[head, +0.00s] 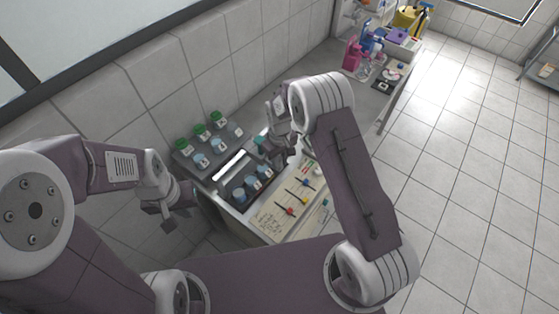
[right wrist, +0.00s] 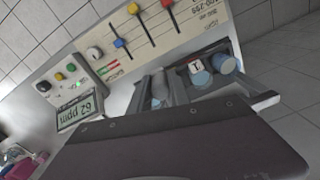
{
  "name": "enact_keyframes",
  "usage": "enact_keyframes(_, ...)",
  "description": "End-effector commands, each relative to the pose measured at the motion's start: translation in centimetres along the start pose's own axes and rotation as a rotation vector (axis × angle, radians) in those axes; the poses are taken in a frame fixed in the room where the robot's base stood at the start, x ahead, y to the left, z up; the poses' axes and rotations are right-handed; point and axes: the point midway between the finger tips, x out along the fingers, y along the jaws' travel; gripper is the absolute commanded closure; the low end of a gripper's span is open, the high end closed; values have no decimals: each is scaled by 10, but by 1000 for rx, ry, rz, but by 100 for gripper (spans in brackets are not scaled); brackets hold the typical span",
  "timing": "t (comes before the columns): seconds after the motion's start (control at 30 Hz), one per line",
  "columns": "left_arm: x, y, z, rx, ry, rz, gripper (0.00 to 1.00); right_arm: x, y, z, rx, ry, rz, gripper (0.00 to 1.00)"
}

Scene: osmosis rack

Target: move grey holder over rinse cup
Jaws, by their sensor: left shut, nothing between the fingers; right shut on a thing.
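My right gripper (head: 283,152) is low over the far end of the dark front tray (head: 226,192). In the right wrist view the right gripper (right wrist: 160,92) is shut on a small grey piece, apparently the grey holder (right wrist: 159,86), mostly hidden between the fingers. Several blue cups (head: 251,183) stand in the front tray. Two cups (right wrist: 201,76) show beside the fingers in the wrist view, one marked T. I cannot tell which cup is the rinse cup. My left gripper (head: 168,217) is shut and empty, left of the bench and apart from the cups.
A back tray holds several green-capped bottles (head: 199,131) and pale blue cups (head: 219,146). A slider panel (head: 285,205) and a ppm display (right wrist: 82,108) are close by. Coloured bottles (head: 353,52) stand at the far end.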

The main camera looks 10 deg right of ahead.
Motion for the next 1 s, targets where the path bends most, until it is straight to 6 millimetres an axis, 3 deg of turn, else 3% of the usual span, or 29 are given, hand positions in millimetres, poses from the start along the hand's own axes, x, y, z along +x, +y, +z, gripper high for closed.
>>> enact_keyframes(0.17,1,0,0,0,0,0,100,0,-22,4,-4,1,0,100)
enact_keyframes(0.4,5,0,0,0,0,0,100,0,-90,23,-7,1,0,100)
enact_keyframes(0.6,7,0,1,0,0,0,100,0,-130,33,-4,2,0,100)
enact_keyframes(1.0,7,0,1,0,0,0,100,0,-140,36,0,3,-1,100)
